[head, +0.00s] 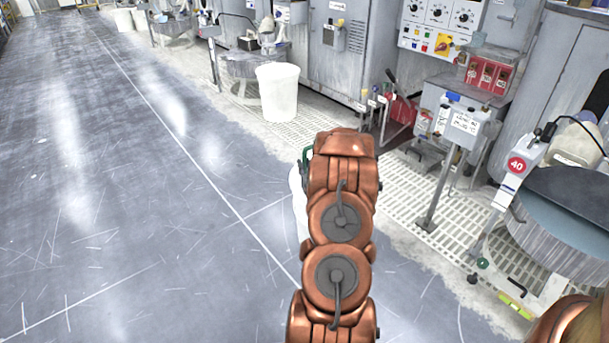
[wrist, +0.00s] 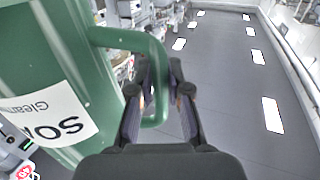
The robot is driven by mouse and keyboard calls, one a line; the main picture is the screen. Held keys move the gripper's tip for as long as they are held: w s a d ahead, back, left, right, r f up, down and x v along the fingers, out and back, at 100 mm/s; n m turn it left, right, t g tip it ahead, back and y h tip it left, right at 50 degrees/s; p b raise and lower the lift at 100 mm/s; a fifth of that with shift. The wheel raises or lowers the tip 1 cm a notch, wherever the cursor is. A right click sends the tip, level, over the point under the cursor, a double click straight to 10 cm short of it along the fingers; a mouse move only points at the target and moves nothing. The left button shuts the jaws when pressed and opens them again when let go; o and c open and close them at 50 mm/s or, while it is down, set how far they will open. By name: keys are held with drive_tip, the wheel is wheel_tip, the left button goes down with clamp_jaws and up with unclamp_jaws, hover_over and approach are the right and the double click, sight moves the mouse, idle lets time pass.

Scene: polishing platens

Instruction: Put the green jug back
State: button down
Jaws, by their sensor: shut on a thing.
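The green jug (wrist: 58,60) fills the left of the wrist view, with a white label (wrist: 50,115) whose cut-off text includes "Gleam". It looks tilted there. My gripper (wrist: 162,75) is shut on the jug's looped handle, with one finger on each side of it. In the head view my arm hides most of the jug and the gripper; a small green part of the jug (head: 306,157) shows at the arm's left edge. The jug's base is out of view.
A white bin (head: 279,92) stands on the floor grating (head: 385,190). A post with a display box (head: 465,125) and a round polishing platen (head: 570,215) with a "40" arm (head: 517,165) are at right. The grey floor (head: 120,190) at left is clear.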

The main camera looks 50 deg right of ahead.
drive_tip(key=shift+w+d+f, duration=0.15)
drive_tip(key=shift+w+d, duration=0.05)
drive_tip(key=shift+w, duration=0.05)
wheel_tip(320, 180, down, 3)
drive_tip(key=shift+f+b, duration=0.2)
drive_tip(key=shift+b, duration=0.75)
drive_tip(key=shift+r, duration=0.1)
drive_tip(key=c, duration=1.1)
unclamp_jaws()
